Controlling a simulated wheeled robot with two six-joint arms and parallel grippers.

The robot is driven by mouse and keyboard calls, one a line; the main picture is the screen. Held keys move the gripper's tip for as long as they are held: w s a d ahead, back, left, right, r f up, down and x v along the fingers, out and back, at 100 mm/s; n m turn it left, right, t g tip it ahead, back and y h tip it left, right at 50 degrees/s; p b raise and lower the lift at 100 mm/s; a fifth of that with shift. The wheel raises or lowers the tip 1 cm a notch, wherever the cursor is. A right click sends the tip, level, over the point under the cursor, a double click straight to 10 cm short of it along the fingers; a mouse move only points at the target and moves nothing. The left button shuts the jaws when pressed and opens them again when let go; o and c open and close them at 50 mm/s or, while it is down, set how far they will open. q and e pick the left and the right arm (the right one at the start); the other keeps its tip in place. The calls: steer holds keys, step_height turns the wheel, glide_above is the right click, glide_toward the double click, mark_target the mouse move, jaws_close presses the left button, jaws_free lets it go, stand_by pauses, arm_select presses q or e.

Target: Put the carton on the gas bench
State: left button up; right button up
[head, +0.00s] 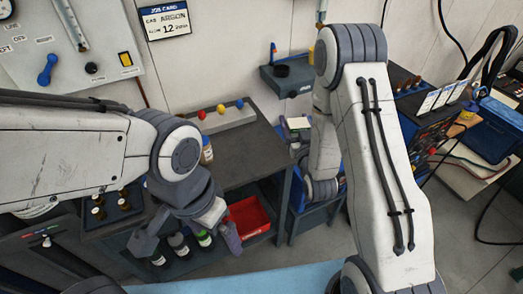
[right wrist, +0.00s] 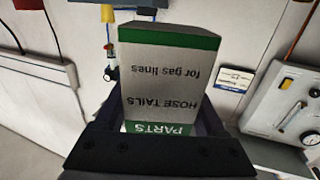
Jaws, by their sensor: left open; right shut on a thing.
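The carton (right wrist: 160,90) is white-grey with green bands and upside-down lettering, "PARTS", "HOSE TAILS" and "for gas lines", in the right wrist view. My right gripper (right wrist: 158,128) is shut on it and holds it up. In the head view, a small pale and green piece of the carton (head: 298,123) shows beside my right forearm, which hides most of the gripper. The gas bench (head: 240,155) has a dark grey top, left of the carton. My left gripper (head: 188,240) is open and empty, in front of the bench's lower shelf.
A grey block with red, yellow and blue knobs (head: 222,115) lies along the bench's back. A bottle (head: 206,150) stands near my left wrist. A red bin (head: 248,217) and several bottles sit below. The bench top's middle and right are clear. A blue case (head: 490,130) is far right.

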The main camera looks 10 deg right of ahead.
steer(key=w+a+f+n+y+b, duration=0.2)
steer(key=w+a+f+y+b, duration=0.15)
steer(key=b, duration=0.95)
steer(key=n+y+b, duration=0.1)
steer(key=y+b, duration=0.1)
steer(key=b, duration=1.3)
glide_above(242, 160)
steer(key=shift+g, duration=0.4)
step_height(242, 160, down, 13)
steer(key=shift+s, duration=0.1)
